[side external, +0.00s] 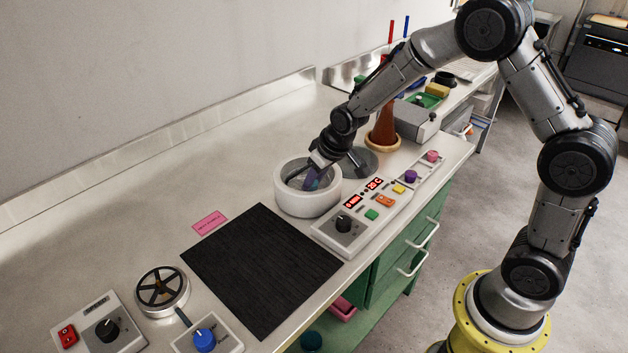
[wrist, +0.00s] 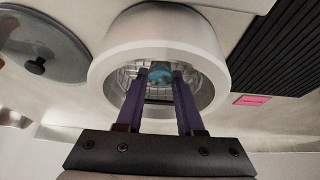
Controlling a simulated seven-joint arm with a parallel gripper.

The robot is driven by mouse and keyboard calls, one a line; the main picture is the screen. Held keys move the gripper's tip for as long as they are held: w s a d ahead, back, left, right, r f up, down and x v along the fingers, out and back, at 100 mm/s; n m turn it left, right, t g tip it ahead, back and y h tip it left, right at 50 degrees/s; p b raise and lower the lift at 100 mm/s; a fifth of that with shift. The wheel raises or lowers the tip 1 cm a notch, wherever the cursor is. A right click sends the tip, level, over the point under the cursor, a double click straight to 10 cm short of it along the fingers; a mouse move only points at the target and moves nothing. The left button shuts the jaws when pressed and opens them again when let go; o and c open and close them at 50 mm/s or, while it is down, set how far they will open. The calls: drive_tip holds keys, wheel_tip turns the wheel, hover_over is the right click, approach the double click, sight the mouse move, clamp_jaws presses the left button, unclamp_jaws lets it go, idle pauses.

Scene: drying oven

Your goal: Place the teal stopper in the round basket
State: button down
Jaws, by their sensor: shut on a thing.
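The teal stopper (wrist: 160,72) sits between the tips of my gripper's purple fingers (wrist: 160,82) in the wrist view. My gripper (side external: 313,180) is shut on it and reaches down into the opening of the white round oven (side external: 308,202). The wire round basket (wrist: 128,76) lines the inside of the oven. The stopper is inside the oven's mouth; I cannot tell whether it touches the basket floor. In the side view the fingers and the oven wall hide the stopper.
The grey round lid (side external: 362,161) is off, beside the oven. A control panel (side external: 350,225) with knob and buttons stands in front. A black mat (side external: 262,268) and a pink card (side external: 209,223) lie to the left. A brown cone (side external: 383,125) stands behind.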

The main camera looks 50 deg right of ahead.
drive_tip(key=shift+f, duration=0.4)
drive_tip(key=c, duration=0.5)
unclamp_jaws()
drive_tip(key=shift+r, duration=0.15)
